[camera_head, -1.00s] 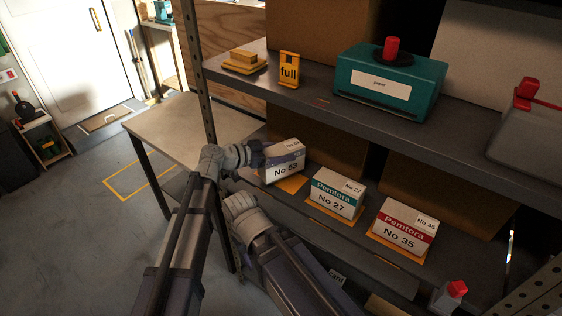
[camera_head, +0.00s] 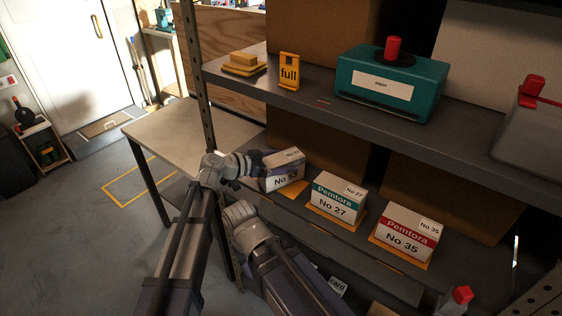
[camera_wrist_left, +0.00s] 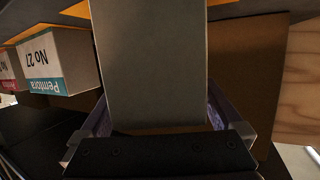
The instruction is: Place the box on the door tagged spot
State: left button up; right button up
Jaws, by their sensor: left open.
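A white-and-grey box marked No 53 (camera_head: 285,179) sits at the left end of the lower shelf, on or over an orange pad (camera_head: 294,190). My left gripper (camera_head: 256,162) is at its left side, fingers hard to see in the head view. In the left wrist view the plain face of a box (camera_wrist_left: 150,65) lies between the two open fingers (camera_wrist_left: 155,118); firm contact cannot be told. A door (camera_head: 75,55) stands at the far left, with a mat (camera_head: 104,124) before it. I can read no tag saying door. My right gripper is not in view.
Boxes No 27 (camera_head: 334,199) and No 35 (camera_head: 406,234) stand to the right on orange pads. A bare table (camera_head: 175,128) stands left of the rack post (camera_head: 199,75).

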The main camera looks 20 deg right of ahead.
pick_arm(q)
jog(key=shift+r, duration=0.25)
jog(key=p+v, duration=0.3)
jog(key=v, duration=0.9)
jog(key=shift+p, duration=0.4)
